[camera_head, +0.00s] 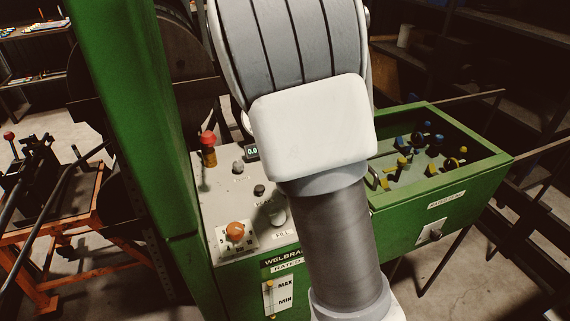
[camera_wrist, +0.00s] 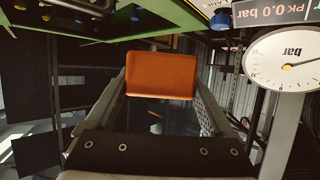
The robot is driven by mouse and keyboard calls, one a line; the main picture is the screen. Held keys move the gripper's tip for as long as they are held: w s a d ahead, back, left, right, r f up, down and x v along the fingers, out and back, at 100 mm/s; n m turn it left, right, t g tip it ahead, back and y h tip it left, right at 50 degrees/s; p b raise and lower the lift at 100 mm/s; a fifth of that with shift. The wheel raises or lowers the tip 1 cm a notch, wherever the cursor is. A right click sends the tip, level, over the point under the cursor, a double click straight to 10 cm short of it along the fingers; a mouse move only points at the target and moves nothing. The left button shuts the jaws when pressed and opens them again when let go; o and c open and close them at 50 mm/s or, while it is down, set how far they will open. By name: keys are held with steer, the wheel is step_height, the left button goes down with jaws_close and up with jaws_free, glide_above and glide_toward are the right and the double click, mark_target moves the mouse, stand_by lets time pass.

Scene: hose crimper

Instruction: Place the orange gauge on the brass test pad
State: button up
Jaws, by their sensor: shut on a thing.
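The orange gauge (camera_wrist: 161,76) shows in the wrist view as a flat orange block between the two fingers of my gripper (camera_wrist: 162,88). My gripper is shut on it, with one finger at each side. The gauge is held in front of the green machine's edge, with dark space beyond and below it. In the head view my own arm fills the middle, and neither my gripper nor the gauge can be made out. I cannot pick out the brass test pad in either view.
The green machine's control panel (camera_head: 225,190) carries an orange knob (camera_head: 235,231) and a red-topped knob (camera_head: 208,140). A green tray (camera_head: 440,207) at right holds several blue and yellow fittings. The wrist view shows a round bar dial (camera_wrist: 287,62) close at right.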

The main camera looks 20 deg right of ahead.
steer(key=w+a+f, duration=0.1)
steer(key=a+f, duration=0.1)
steer(key=a, duration=0.1)
steer(key=a+f, duration=0.2)
steer(key=a, duration=0.1)
steer(key=w+a+f, duration=0.1)
steer(key=a+f, duration=0.1)
steer(key=a, duration=0.1)
steer(key=shift+w+a, duration=0.25)
steer(key=shift+w, duration=0.05)
steer(key=shift+a+f, duration=0.15)
steer(key=shift+f+b, duration=0.9)
steer(key=shift+f, duration=1)
steer(key=shift+f, duration=0.15)
steer(key=o, duration=1.4)
steer(key=shift+o, duration=0.2)
